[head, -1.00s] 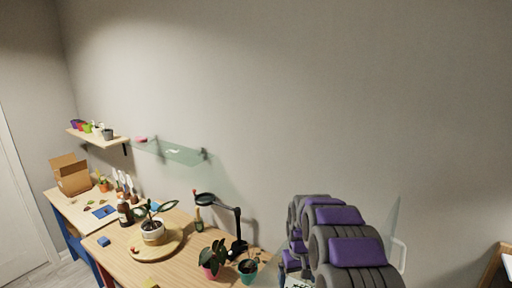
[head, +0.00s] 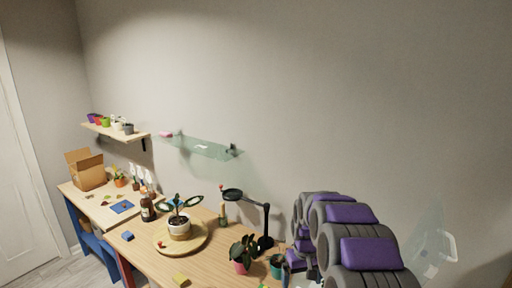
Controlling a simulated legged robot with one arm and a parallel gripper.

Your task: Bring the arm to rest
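My arm, grey with purple pads, is folded in a stack of links at the lower right of the head view. Its small purple and grey end, my gripper (head: 298,262), shows at the left of the folded links, close to the right end of the wooden table (head: 140,255). The links partly cover it, and its fingers cannot be made out. I see no object clearly held in it.
Near my gripper are a teal pot (head: 277,268), a plant in a pink pot (head: 241,267) and a black magnifier stand (head: 266,242). A glass shelf (head: 205,147) is on the wall.

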